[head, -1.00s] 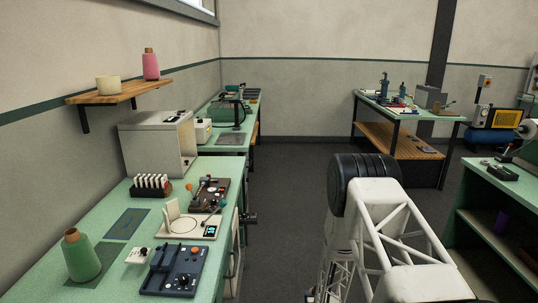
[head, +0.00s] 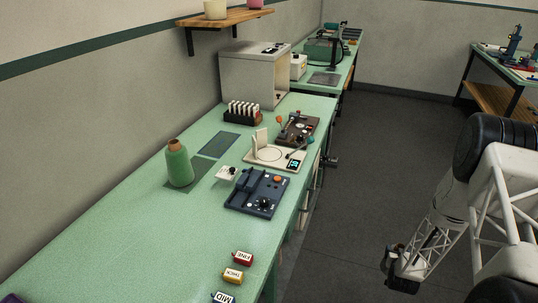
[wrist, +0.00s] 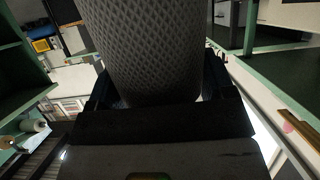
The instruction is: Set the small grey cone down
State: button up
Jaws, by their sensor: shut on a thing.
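The small grey cone (wrist: 145,45) fills the upper middle of the wrist view, with a dark, diamond-patterned surface. My gripper (wrist: 155,88) is shut on it, with a finger on either side. The cone's far end runs out of the top of the wrist view. In the head view my gripper (head: 402,272) hangs low at the right, over the floor and apart from the green bench (head: 130,230). The cone cannot be made out clearly there.
Dark green mats (head: 219,144) lie flat.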

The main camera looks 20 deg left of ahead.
jog(key=shift+w+r, duration=0.5)
jog(key=shift+r, duration=0.3)
jog(key=w+a+r+m+h, duration=0.1)
jog(key=w+a+r, duration=0.1)
jog(key=a+r, duration=1.15)
jog(key=w+a+r, duration=0.3)
jog(key=a+r, duration=0.7)
jog(key=r, duration=0.6)
jog(key=s+a+r, duration=0.6)
jog(key=a+r, duration=0.7)
jog(key=r, duration=0.1)
jog(key=s+a+r+n+y, duration=0.2)
jog(key=s+a+y, duration=0.1)
jog(key=a, duration=0.4)
jog(key=s+a+r+n+g+y, duration=0.1)
jog(key=s+a+r+n+y, duration=0.1)
jog(key=s+a, duration=0.3)
jog(key=shift+s+a+r+n+y, duration=0.25)
jog(key=shift+a+n+y, duration=0.35)
jog(key=shift+a+n, duration=0.3)
jog(key=shift+w+a, duration=0.1)
jog(key=shift+a, duration=0.05)
